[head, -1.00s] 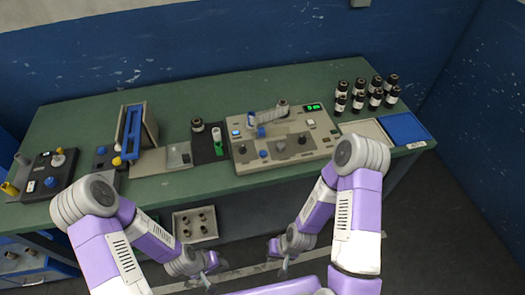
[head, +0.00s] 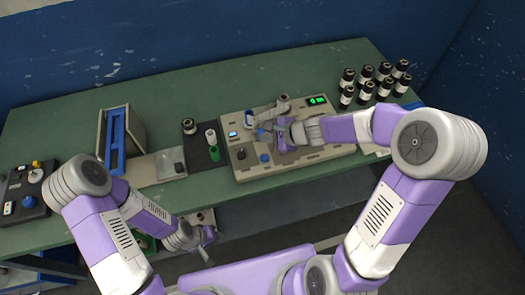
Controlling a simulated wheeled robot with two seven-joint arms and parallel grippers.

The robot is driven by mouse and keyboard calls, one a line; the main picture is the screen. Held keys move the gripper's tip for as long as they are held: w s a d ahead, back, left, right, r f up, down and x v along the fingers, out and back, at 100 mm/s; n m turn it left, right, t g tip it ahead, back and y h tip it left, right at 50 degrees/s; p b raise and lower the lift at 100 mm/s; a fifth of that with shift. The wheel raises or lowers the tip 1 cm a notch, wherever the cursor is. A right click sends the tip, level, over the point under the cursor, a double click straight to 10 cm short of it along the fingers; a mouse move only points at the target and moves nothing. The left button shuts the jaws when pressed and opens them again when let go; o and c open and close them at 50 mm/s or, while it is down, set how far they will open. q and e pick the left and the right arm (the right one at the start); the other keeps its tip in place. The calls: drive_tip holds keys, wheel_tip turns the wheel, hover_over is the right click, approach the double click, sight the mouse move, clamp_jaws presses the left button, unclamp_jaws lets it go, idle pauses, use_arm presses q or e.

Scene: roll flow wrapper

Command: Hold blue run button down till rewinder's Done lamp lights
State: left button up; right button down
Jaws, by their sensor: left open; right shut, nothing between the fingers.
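The beige rewinder (head: 250,172) stands on the green bench, with a green-lit display (head: 317,100) at its back right. A blue knob or button (head: 264,158) shows on its front part, and a small light-blue lit spot (head: 233,134) is at its left; I cannot tell which is the run button. My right gripper (head: 272,132) is shut and empty, low over the middle of the panel; I cannot tell whether it touches anything. My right arm hides the panel's right side. No Done lamp can be made out. My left gripper (head: 207,246) is open and empty, in front of the bench.
The bench's back strip is clear.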

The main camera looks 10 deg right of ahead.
drive_tip(key=shift+s+r, duration=0.1)
drive_tip(key=shift+r, duration=0.05)
drive_tip(key=b, duration=0.7)
hover_over(267, 159)
wheel_tip(267, 159, down, 8)
drive_tip(key=shift+a+r, duration=0.1)
drive_tip(key=shift+r, duration=0.15)
drive_tip(key=shift+f+b, duration=0.75)
drive_tip(key=shift+f, duration=0.1)
idle(1.0)
drive_tip(key=shift+f+b, duration=0.3)
drive_tip(key=shift+b, duration=0.2)
